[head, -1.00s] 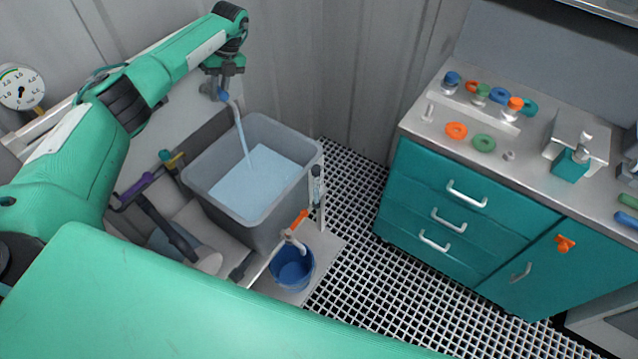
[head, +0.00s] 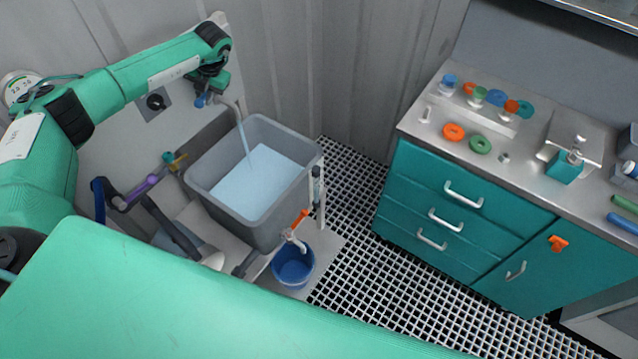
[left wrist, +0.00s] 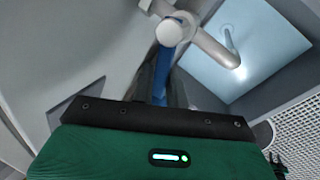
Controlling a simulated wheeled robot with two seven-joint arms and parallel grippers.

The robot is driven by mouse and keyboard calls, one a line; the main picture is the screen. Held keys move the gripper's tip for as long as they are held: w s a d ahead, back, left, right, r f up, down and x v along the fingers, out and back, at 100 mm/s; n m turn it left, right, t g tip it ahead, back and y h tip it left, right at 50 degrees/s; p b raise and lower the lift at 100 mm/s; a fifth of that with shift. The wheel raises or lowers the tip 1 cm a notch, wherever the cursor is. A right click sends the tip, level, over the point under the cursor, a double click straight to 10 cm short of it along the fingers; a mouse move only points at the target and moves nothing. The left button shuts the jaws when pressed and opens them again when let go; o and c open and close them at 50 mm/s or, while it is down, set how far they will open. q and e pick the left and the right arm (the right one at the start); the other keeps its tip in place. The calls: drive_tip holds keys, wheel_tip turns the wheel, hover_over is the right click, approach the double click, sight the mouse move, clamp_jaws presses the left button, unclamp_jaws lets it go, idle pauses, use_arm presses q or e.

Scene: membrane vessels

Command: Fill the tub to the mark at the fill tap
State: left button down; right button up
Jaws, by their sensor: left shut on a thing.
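The grey tub (head: 194,180) stands below the fill tap (head: 234,104), with pale blue water (head: 256,183) in it. A stream runs from the tap spout into the water. My left gripper (head: 205,96) is at the tap, shut on its blue lever (head: 200,101). A clear upright tube (head: 317,186) stands at the tub's right corner. I cannot make out a fill mark. My right gripper is not in view.
An orange-handled drain valve (head: 300,219) sits above a blue bucket (head: 293,267). Pipes with purple (head: 143,187) and yellow handles lie left of the tub. A teal cabinet (head: 440,210) stands right, beyond open floor grating (head: 345,230).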

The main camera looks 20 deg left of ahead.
use_arm(q)
drive_tip(key=a+m+t, duration=0.1)
drive_tip(key=m, duration=0.1)
drive_tip(key=a+m+t+b, duration=0.1)
drive_tip(key=m, duration=0.1)
drive_tip(key=shift+m, duration=0.4)
drive_tip(key=c, duration=1.4)
unclamp_jaws()
drive_tip(key=shift+a, duration=0.15)
drive_tip(key=b+v, duration=0.3)
drive_tip(key=v, duration=1)
drive_tip(key=shift+r, duration=0.45)
drive_tip(key=shift+f, duration=0.1)
